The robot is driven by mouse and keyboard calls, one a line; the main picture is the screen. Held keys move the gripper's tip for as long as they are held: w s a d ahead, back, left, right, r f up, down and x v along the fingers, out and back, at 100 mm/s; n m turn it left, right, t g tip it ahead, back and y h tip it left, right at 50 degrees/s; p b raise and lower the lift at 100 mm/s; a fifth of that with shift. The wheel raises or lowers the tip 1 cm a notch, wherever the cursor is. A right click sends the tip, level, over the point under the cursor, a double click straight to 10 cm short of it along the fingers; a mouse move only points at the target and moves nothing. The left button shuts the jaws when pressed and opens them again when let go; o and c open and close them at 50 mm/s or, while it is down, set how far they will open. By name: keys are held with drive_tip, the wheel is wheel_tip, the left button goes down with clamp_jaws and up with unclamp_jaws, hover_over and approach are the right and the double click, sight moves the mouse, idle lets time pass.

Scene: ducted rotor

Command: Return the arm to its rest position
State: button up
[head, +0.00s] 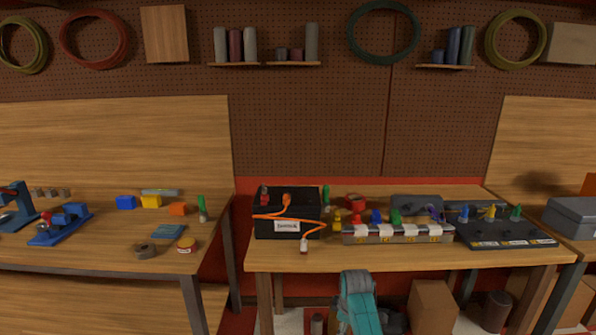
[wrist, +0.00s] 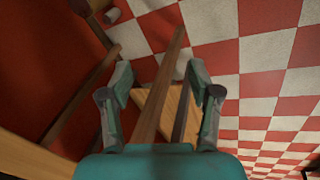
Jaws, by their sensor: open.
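My gripper (wrist: 159,76) shows in the wrist view with its two fingers spread apart and nothing between them. It points at the space below a bench, with wooden legs and a red and white checkered floor (wrist: 265,50) beyond. In the head view a teal part of my arm (head: 358,305) shows at the bottom, in front of the middle workbench (head: 400,256) and below its top. The fingertips cannot be made out in the head view.
On the middle bench stand a black box (head: 270,226) with an orange cable, a rack (head: 398,236) of coloured pieces and a dark tray (head: 505,235). A left bench (head: 100,258) holds blue tools and small blocks. A cardboard box (head: 432,306) stands under the middle bench.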

drive_tip(key=s+d+f+m+t, duration=0.2)
drive_tip(key=s+f+m+t, duration=0.15)
drive_tip(key=s+f, duration=1.2)
drive_tip(key=s+d+f+m+t, duration=0.1)
drive_tip(key=s+f+m+t, duration=0.2)
drive_tip(key=s, duration=1.6)
drive_tip(key=s+r+m, duration=0.3)
drive_tip(key=s+r, duration=0.1)
drive_tip(key=s, duration=0.7)
drive_tip(key=s+r+m+t, duration=0.2)
drive_tip(key=s+r, duration=0.7)
drive_tip(key=r, duration=0.3)
drive_tip(key=s+d+r+m+t, duration=0.1)
drive_tip(key=s+r+m+t, duration=0.1)
drive_tip(key=s+r, duration=0.8)
wheel_tip(320, 180, up, 2)
drive_tip(key=shift+d+r+t, duration=0.15)
drive_tip(key=shift+d+t, duration=0.1)
drive_tip(key=shift+t, duration=0.2)
drive_tip(key=shift+m, duration=0.25)
